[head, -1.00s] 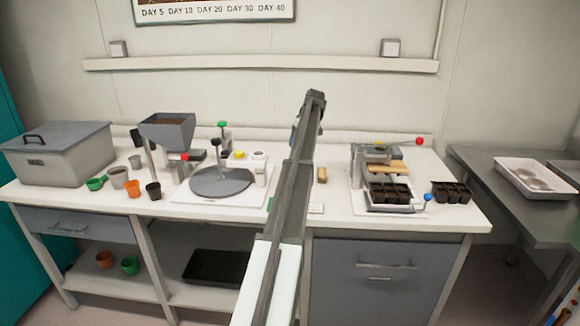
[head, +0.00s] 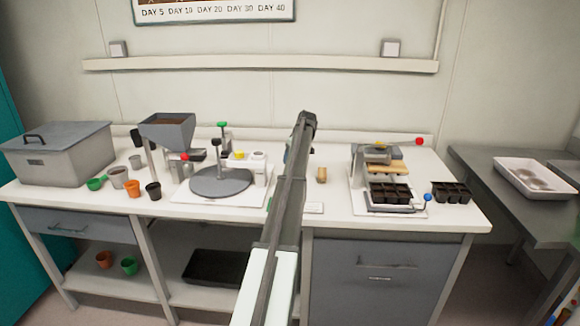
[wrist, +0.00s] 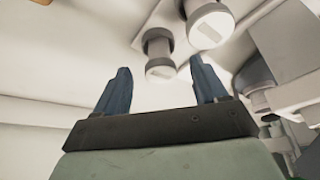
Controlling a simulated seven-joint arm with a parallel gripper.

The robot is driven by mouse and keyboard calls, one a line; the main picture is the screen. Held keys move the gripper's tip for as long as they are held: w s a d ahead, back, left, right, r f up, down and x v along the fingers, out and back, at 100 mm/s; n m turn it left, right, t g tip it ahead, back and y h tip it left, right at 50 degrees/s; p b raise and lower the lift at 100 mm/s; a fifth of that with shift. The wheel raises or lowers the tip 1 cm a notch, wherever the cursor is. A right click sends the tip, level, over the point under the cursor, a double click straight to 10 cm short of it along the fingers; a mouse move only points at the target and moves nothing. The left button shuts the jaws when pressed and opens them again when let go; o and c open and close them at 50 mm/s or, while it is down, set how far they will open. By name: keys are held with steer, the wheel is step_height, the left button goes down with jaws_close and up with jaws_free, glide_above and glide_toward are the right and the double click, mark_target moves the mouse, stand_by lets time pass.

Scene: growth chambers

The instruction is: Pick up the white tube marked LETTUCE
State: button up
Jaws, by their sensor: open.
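No lettering reading LETTUCE can be made out in either view. In the wrist view, two pale cylinders with grey bands show beyond my fingers: one (wrist: 160,58) between the fingertips and a larger one (wrist: 211,24) up and to the right. Which of them, if either, is the lettuce tube I cannot tell. My gripper (wrist: 160,66) is open, its two blue fingers apart with nothing visibly held. In the head view my own arm covers most of the gripper and the bench behind it.
A machine with a grey round plate (head: 220,181) stands left of my arm. A tan block (head: 321,174) lies just right of it. Black cell trays (head: 452,192) and a press-like device (head: 376,154) are farther right. Several small pots and a grey bin (head: 62,156) stand left.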

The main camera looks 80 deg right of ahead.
steer(key=x, duration=0.3)
steer(key=shift+w+d+f, duration=0.15)
steer(key=shift+d+f, duration=0.05)
steer(key=shift+f, duration=0.05)
steer(key=c, duration=1)
